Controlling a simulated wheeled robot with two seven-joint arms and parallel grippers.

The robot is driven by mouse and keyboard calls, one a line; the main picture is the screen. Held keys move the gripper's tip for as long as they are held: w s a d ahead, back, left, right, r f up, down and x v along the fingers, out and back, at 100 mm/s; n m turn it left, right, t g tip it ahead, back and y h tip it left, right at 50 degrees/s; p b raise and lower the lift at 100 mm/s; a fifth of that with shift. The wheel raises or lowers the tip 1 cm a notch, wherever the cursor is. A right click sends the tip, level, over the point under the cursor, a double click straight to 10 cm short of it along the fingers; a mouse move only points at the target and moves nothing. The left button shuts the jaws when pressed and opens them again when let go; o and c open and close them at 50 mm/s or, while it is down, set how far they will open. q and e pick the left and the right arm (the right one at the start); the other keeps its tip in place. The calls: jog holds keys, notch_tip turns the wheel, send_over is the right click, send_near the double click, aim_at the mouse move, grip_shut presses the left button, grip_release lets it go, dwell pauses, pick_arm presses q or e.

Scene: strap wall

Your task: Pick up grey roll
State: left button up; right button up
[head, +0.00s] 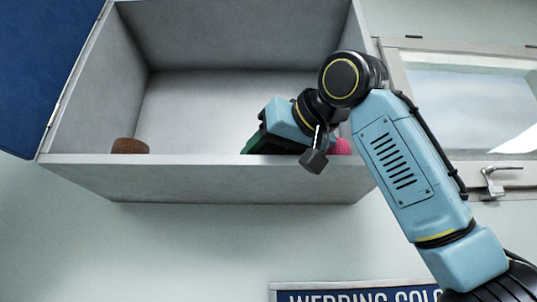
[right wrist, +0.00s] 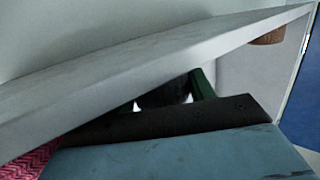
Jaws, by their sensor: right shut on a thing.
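My right gripper (head: 262,144) reaches into the open grey wall cabinet (head: 210,180), low behind its front lip, which hides the fingertips. In the right wrist view, a dark thing (right wrist: 165,96) shows between green finger parts (right wrist: 204,84), and the gripper is shut on it. It is mostly hidden and in shade, so I cannot tell for sure that it is the grey roll. No other grey roll shows. My left gripper is not in view.
A brown roll (head: 130,146) sits at the cabinet's left and a pink roll (head: 341,146) at its right, beside my gripper. The blue door (head: 40,70) stands open at left. A window (head: 470,95) is at right. The cabinet's middle is clear.

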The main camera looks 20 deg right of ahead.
jog(key=shift+r, duration=0.1)
jog(key=shift+r, duration=4.8)
jog(key=shift+r, duration=0.1)
